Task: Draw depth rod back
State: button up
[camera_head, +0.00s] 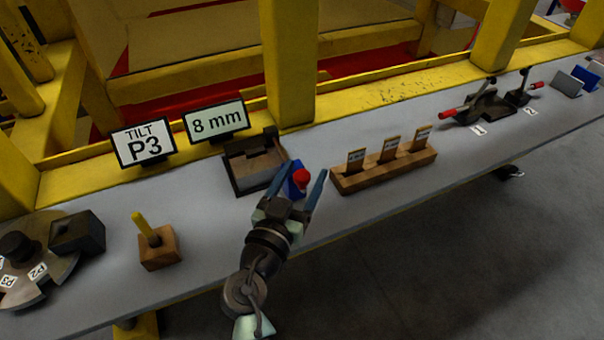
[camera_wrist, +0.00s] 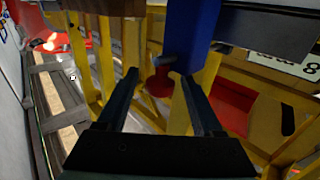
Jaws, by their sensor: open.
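A blue block (camera_head: 294,181) with a red knob (camera_head: 302,177) stands at the front of a brown fixture on the bench. In the wrist view the blue block (camera_wrist: 196,36) hangs into the picture from the top. A short grey rod (camera_wrist: 168,63) runs from it to the red knob (camera_wrist: 158,84). My gripper (camera_head: 299,175) is open, with one finger on each side of the knob. In the wrist view my gripper (camera_wrist: 159,76) shows the knob between the fingertips; I cannot tell whether either finger touches it.
The brown fixture (camera_head: 252,164) stands behind the block, near signs reading "TILT P3" (camera_head: 143,144) and "8 mm" (camera_head: 216,122). A wooden rack (camera_head: 384,171) with three upright tags is to the right. A wooden block with a yellow peg (camera_head: 158,248) and a dial (camera_head: 30,265) are left. Clamps (camera_head: 487,103) stand far right.

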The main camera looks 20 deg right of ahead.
grip_shut()
dwell(1.3)
